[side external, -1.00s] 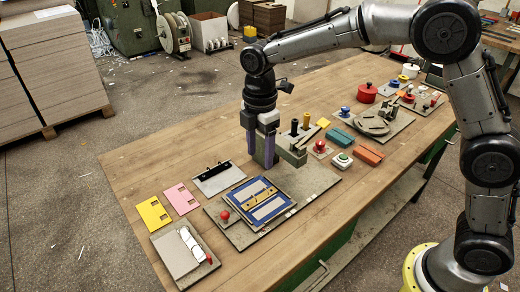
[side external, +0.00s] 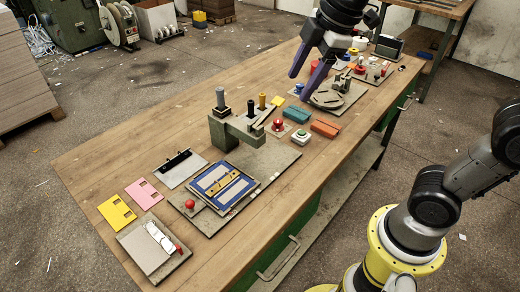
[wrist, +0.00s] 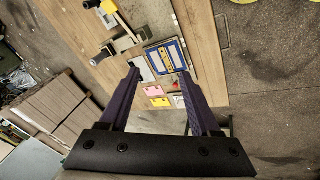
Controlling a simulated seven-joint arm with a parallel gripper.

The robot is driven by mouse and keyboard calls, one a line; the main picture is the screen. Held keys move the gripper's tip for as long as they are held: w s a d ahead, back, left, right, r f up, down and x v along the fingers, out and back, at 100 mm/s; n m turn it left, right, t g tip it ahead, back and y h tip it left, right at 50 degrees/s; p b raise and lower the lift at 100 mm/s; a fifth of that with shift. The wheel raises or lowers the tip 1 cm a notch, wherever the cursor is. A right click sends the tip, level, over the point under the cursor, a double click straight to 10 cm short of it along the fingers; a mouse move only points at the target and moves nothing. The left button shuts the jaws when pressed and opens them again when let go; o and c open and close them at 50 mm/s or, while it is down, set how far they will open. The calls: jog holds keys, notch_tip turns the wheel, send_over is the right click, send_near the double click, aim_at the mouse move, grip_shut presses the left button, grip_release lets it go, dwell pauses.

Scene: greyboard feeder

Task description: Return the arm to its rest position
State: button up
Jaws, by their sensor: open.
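My gripper (side external: 305,76) has two purple fingers spread apart with nothing between them. In the side external view it is raised above the far half of the wooden workbench (side external: 110,170), in front of the round grey fixture. In the wrist view the open fingers of my gripper (wrist: 156,82) frame the bench from a distance. The greyboard feeder (side external: 215,222), with a blue-framed plate (side external: 224,186) and a red knob, stands on the bench clear of the fingers. My arm's lower links stand at the right.
Yellow (side external: 116,212) and pink (side external: 142,189) cards lie near the left edge. A grey post fixture (side external: 236,132), teal block (side external: 291,108), orange block (side external: 325,128), and red and green buttons stand mid-bench. The round fixture (side external: 327,98) is below my gripper. Air above the near bench is free.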

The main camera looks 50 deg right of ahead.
jog(key=s+d+f+m, duration=0.1)
jog(key=s+f+m, duration=0.2)
jog(key=s+m, duration=0.3)
jog(key=s+d+f+m+t, duration=0.1)
jog(key=s+d+f+m, duration=0.1)
jog(key=s+f+m, duration=0.2)
jog(key=s+m, duration=0.2)
jog(key=s, duration=0.1)
jog(key=shift+s, duration=0.3)
